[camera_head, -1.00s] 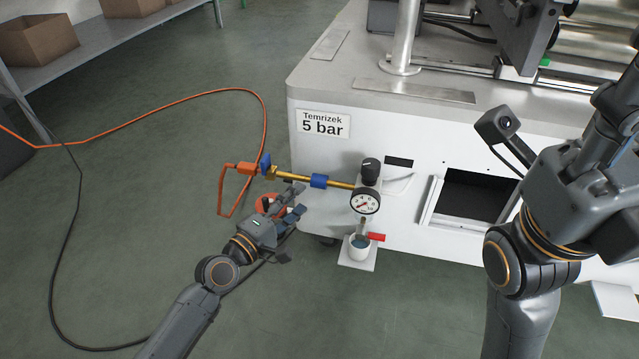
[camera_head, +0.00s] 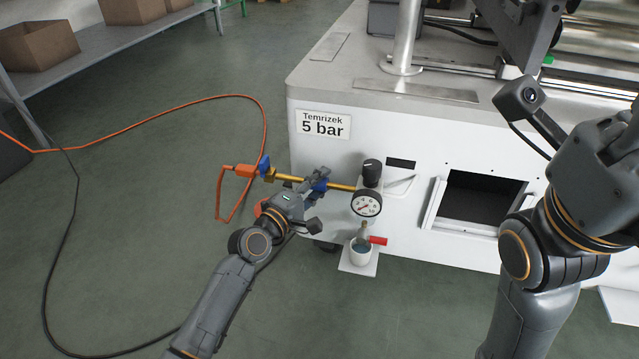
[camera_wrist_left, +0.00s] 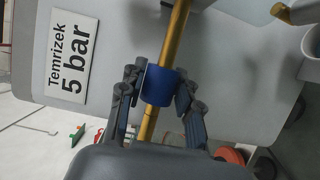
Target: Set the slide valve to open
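The slide valve's blue sleeve (camera_head: 319,184) sits on a brass pipe (camera_head: 290,178) on the front left of the white machine. In the left wrist view the blue sleeve (camera_wrist_left: 160,86) shows clearly between the fingers. My left gripper (camera_head: 318,181) is at the sleeve and partly hides it in the head view. In the left wrist view its fingers (camera_wrist_left: 161,90) stand apart on either side of the sleeve, very close to it. I see no clear grip on it. My right arm shows at the right, but its fingers are not in view.
A pressure gauge (camera_head: 366,204) and black knob (camera_head: 371,171) are right of the sleeve. Below is a cup (camera_head: 360,254) with a red lever (camera_head: 378,241). An orange hose (camera_head: 262,115) joins the pipe's left end by a blue lever (camera_head: 263,164). A "Temrizek 5 bar" label (camera_head: 323,124) is above.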

